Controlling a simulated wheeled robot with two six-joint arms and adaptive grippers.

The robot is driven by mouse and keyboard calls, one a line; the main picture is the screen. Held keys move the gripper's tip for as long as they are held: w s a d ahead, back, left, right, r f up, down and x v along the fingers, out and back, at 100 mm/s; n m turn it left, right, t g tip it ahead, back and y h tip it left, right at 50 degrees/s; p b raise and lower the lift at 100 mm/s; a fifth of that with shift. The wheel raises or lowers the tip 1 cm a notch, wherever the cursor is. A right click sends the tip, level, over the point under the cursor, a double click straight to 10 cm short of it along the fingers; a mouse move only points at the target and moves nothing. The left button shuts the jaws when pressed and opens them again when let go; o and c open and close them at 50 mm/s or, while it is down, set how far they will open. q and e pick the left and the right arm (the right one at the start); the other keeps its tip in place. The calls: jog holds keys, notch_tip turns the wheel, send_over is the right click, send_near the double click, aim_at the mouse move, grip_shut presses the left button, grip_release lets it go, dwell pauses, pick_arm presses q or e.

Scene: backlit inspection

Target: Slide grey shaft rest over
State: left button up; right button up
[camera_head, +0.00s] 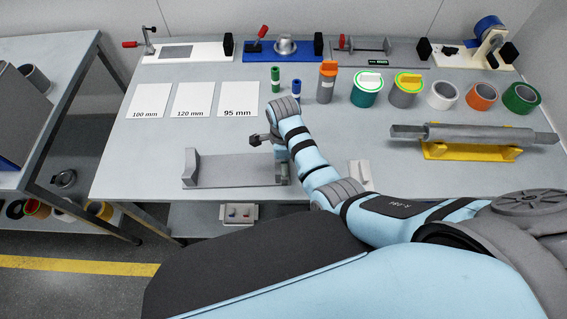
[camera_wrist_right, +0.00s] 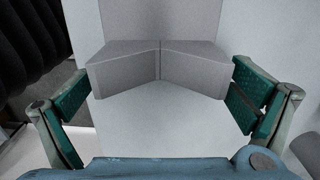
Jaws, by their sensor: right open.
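The grey shaft rest (camera_head: 235,169) lies near the front edge of the table, left of my right arm. It is a flat base with an upright notched end at the left; its right end is partly hidden behind my arm. In the right wrist view, a V-notched end of the rest (camera_wrist_right: 125,68) sits between the two teal fingers of my right gripper (camera_wrist_right: 158,80). The fingers are open, with a gap at the left; contact at the right is unclear. In the head view this gripper is mostly hidden by my wrist. My left gripper is not in view.
A grey shaft (camera_head: 465,133) lies on a yellow rest (camera_head: 470,152) at the right. Labelled white cards (camera_head: 192,100), colored cylinders (camera_head: 367,88) and rings (camera_head: 481,96) stand behind. A small pale block (camera_head: 360,174) is right of my forearm. Left of the rest is clear.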

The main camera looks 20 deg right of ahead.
jog(key=shift+f, duration=0.5)
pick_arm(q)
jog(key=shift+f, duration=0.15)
pick_arm(e)
jog(key=shift+c, duration=0.2)
